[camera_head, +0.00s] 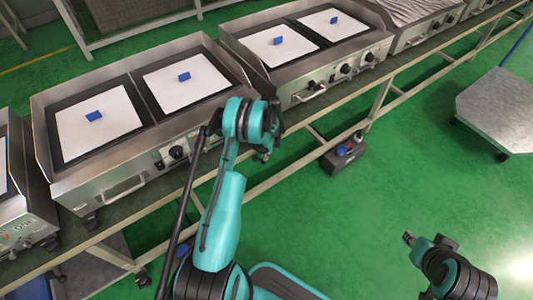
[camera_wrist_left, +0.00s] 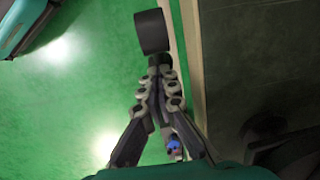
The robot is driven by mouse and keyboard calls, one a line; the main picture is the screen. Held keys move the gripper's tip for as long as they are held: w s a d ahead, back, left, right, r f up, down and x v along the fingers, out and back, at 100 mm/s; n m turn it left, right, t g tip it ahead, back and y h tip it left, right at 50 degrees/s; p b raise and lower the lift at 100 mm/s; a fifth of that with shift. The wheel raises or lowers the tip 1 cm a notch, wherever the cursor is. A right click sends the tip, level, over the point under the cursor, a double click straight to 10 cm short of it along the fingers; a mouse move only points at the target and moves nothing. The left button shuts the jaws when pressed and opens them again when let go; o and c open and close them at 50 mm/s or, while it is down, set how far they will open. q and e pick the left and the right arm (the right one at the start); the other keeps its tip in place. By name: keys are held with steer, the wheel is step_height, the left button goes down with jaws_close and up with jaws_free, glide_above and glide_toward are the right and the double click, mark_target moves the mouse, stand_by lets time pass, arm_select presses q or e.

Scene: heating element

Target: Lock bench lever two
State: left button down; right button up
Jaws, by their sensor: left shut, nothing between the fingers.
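My left gripper (camera_head: 262,154) hangs at the front edge of the bench (camera_head: 330,113), mostly hidden under its own wrist in the head view. In the left wrist view my left gripper (camera_wrist_left: 158,64) is shut, with nothing between its fingers. A black cylindrical part (camera_wrist_left: 153,32) lies just beyond its fingertips, beside a pale bench rail (camera_wrist_left: 190,45). I cannot tell whether this part is a lever, or whether the fingertips touch it. No bench lever is clearly recognisable in the head view. My right gripper (camera_head: 408,239) is small at lower right, over the floor; its finger state is unclear.
Griddle units (camera_head: 130,185) with white sheets and blue blocks stand along the bench. A dark box with blue and red sockets (camera_head: 343,153) sits on the green floor in front. A grey wheeled platform (camera_head: 500,108) stands at right. The floor between is mostly clear.

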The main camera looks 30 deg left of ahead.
arm_select(q)
steer(key=shift+s+a+f, duration=0.15)
steer(key=shift+s+f, duration=0.15)
steer(key=shift+f, duration=0.45)
stand_by(0.4)
